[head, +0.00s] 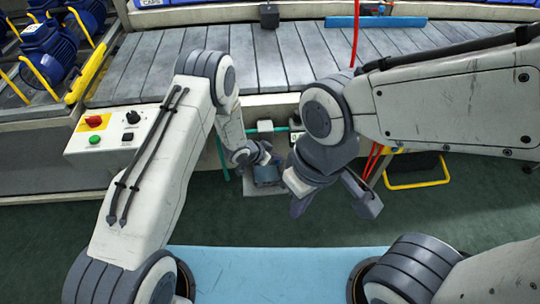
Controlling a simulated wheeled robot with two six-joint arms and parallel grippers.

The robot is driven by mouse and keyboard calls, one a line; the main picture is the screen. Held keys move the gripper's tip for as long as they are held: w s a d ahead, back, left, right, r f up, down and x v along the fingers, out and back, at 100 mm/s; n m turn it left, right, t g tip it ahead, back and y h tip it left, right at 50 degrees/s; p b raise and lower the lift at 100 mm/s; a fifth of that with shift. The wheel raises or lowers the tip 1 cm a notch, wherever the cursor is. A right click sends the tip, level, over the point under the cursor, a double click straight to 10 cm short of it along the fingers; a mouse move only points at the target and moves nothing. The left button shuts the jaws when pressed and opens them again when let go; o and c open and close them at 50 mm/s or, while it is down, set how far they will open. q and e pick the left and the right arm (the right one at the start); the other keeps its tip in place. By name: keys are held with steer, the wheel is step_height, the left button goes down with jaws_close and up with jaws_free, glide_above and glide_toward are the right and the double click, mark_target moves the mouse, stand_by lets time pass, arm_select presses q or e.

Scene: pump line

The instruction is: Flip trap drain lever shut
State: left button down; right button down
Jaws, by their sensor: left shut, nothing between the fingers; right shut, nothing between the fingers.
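A small blue-grey boxy fitting (266,175), likely the trap, sits low beneath the conveyor's front edge, above a pale base. I cannot make out its drain lever; my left gripper hides part of that area. My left gripper (266,154) is shut and empty, right at the top of the fitting; I cannot tell whether it touches. My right gripper (367,206) is shut and empty, hanging to the right of the fitting, nearer to me and apart from it.
A slatted conveyor (270,55) runs across the back. A control box (116,135) with red, green and black controls stands at left. Green pipe (222,158) and red hoses (372,160) flank the fitting. A yellow frame (418,184) is at right; green floor (450,215) is open there.

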arm_select(q)
steer(key=shift+x, duration=1.25)
steer(key=shift+s+a, duration=0.3)
steer(key=shift+s, duration=0.1)
steer(key=shift+s+a, duration=0.2)
steer(key=shift+s, duration=0.05)
steer(key=shift+s+a, duration=0.25)
steer(key=shift+a, duration=0.6)
steer(key=shift+s+a, duration=0.3)
steer(key=shift+a, duration=0.5)
steer(key=shift+s+a, duration=0.25)
steer(key=shift+a, duration=0.75)
